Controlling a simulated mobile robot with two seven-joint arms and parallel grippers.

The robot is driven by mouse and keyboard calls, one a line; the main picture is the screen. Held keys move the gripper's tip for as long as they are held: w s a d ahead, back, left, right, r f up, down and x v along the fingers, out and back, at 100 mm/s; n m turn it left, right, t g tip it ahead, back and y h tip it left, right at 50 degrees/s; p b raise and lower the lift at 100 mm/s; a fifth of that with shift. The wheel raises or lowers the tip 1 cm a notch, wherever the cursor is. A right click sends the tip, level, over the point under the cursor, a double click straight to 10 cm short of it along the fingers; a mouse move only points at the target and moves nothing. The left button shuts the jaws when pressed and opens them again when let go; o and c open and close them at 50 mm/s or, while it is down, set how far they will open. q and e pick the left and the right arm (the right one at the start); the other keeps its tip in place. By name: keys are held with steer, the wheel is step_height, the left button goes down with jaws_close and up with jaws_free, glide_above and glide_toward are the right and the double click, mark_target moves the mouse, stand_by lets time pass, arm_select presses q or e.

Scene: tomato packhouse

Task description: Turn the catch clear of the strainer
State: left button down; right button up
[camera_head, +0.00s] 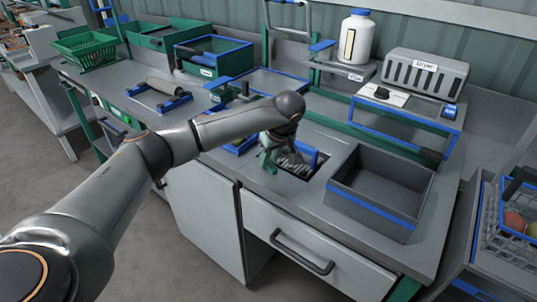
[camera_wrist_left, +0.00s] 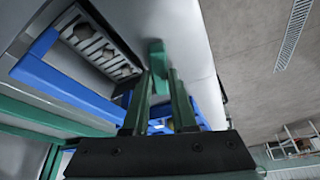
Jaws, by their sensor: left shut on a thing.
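The strainer (camera_head: 291,163) is a dark slotted grate set in the bench top, partly hidden by my left gripper in the head view. It also shows at the upper left of the left wrist view (camera_wrist_left: 97,42), with pale slots and a blue bar beside it. The catch (camera_wrist_left: 156,54) is a small green piece at the edge of the strainer. My left gripper (camera_wrist_left: 160,78) has its two green fingers shut on the catch. In the head view my left gripper (camera_head: 268,160) points down at the strainer's near left side. My right gripper is not in view.
A grey open bin (camera_head: 378,219) with a blue stripe stands right of the strainer. Behind are a blue and green frame (camera_head: 395,124), a dryer (camera_head: 425,75) and a white bottle (camera_head: 357,37). A drawer handle (camera_head: 301,253) juts from the bench front.

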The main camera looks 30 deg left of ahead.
arm_select(q)
steer(key=n+g, duration=0.1)
steer(key=n, duration=0.2)
steer(key=shift+w+r+p, duration=0.1)
steer(key=shift+r+p, duration=0.05)
steer(key=shift+p, duration=0.2)
steer(key=shift+n+g+y, duration=0.3)
steer(key=shift+n, duration=0.4)
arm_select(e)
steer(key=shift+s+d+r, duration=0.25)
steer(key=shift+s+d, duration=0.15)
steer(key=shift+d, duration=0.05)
arm_select(q)
steer(key=c, duration=0.7)
jaws_free()
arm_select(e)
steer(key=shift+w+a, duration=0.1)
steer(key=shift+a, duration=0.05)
arm_select(q)
steer(key=v, duration=1.2)
steer(key=shift+r, duration=0.2)
